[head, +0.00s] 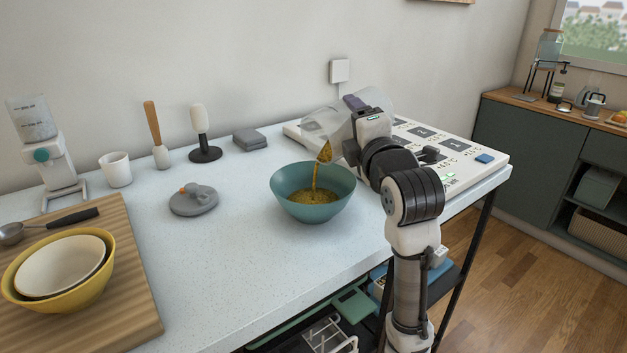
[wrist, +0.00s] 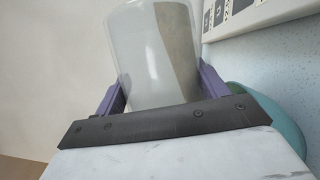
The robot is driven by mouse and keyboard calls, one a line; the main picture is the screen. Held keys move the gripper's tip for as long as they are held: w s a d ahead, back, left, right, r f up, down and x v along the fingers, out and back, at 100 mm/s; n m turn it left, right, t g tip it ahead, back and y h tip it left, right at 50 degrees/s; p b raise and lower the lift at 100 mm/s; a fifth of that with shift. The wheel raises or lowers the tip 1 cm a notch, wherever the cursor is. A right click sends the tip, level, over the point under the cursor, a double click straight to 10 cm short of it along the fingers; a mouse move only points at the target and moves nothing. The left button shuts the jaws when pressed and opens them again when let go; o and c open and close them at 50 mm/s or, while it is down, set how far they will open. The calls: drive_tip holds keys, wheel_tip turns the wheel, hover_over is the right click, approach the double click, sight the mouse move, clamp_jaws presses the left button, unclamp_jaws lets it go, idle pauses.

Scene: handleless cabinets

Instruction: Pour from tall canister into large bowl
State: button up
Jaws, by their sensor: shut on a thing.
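The tall canister (head: 325,128) is clear and see-through, tilted with its mouth down to the left over the large bowl. A golden stream of grains runs from its mouth into the teal large bowl (head: 313,208), where golden grains cover the bottom. My gripper (head: 355,103) is shut on the canister, above and right of the bowl. In the wrist view the canister (wrist: 152,50) sits between the two purple fingers of my gripper (wrist: 160,90). The rim of the bowl (wrist: 275,115) shows at the right there, partly hidden by my gripper.
A board (head: 135,290) holds yellow and cream bowls (head: 75,285) and a scoop. A white panel (head: 470,160) with dark squares is at the right. The counter in front of the bowl is clear.

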drive_tip(key=shift+s+a+r+n+t+y+b, duration=0.2)
drive_tip(key=shift+s+a+r+n+y+b, duration=0.15)
drive_tip(key=shift+n+b, duration=0.55)
drive_tip(key=shift+s+a+r+n+t+y+b, duration=0.2)
drive_tip(key=shift+a+r+n+b, duration=0.25)
drive_tip(key=shift+n+b, duration=0.4)
idle(1.8)
